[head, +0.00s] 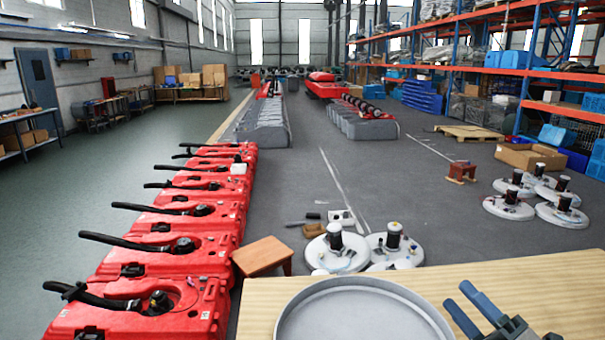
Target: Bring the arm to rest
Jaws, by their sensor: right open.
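My right gripper (461,298) shows at the bottom right of the head view, over the light wooden tabletop (560,285). Its two grey-blue fingers are apart, with nothing between them. It is just right of a round grey tray (425,312) on the tabletop. The rest of my right arm is cut off by the frame's lower edge. My left gripper is not in view.
A row of red scrubber tanks (190,262) with black hoses stands at the left. A small wooden stool (263,255) and white round scrubber discs (408,250) are on the floor beyond the tabletop. Orange shelving (520,73) lines the right. The tabletop's right part looks clear.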

